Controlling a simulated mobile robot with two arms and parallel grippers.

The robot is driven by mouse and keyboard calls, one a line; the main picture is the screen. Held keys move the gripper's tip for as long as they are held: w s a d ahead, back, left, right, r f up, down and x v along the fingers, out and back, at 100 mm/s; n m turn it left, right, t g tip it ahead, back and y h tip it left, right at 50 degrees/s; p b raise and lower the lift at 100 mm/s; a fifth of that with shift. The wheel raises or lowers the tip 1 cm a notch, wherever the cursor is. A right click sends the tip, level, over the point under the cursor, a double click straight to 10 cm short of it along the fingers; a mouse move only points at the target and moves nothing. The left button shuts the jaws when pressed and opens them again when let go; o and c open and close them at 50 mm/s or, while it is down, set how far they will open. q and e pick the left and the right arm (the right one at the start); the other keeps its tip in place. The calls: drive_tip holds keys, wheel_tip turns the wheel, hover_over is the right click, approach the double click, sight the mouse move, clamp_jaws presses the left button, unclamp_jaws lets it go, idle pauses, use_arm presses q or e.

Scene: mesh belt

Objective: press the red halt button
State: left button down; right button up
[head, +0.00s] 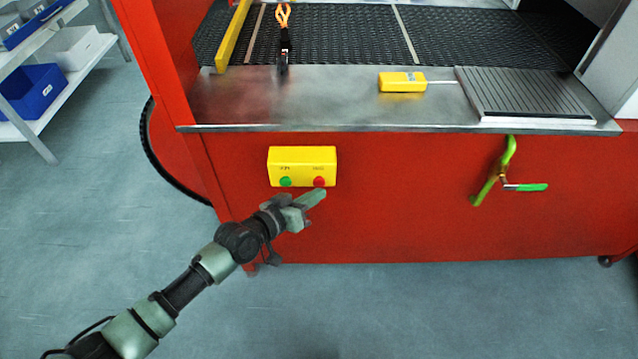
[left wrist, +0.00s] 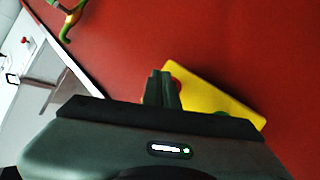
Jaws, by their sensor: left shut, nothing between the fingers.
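A yellow button box (head: 302,157) is mounted on the red front panel of the machine. It carries a green button (head: 285,182) on the left and the red halt button (head: 319,182) on the right. My left gripper (head: 318,194) is shut and empty, with its fingertips just below the red button in the head view. In the left wrist view the shut fingers (left wrist: 160,76) overlap the yellow box (left wrist: 205,92) and partly hide the red button (left wrist: 176,84). I cannot tell whether the fingertips touch the button. My right gripper is not in view.
A steel ledge (head: 240,105) runs above the panel, with a yellow handheld device (head: 402,82), a ridged plate (head: 525,93) and an orange-handled tool (head: 284,40). A green-handled lever (head: 508,172) projects from the panel at right. A shelf with a blue bin (head: 33,93) stands at left.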

use_arm(q)
drive_tip(key=shift+w, duration=0.3)
drive_tip(key=shift+w+b, duration=0.55)
drive_tip(key=shift+b, duration=0.05)
idle(0.5)
drive_tip(key=shift+s, duration=0.15)
drive_tip(key=shift+s+p, duration=0.7)
drive_tip(key=shift+s, duration=0.1)
drive_tip(key=s+p, duration=0.3)
drive_tip(key=s, duration=0.2)
idle(0.4)
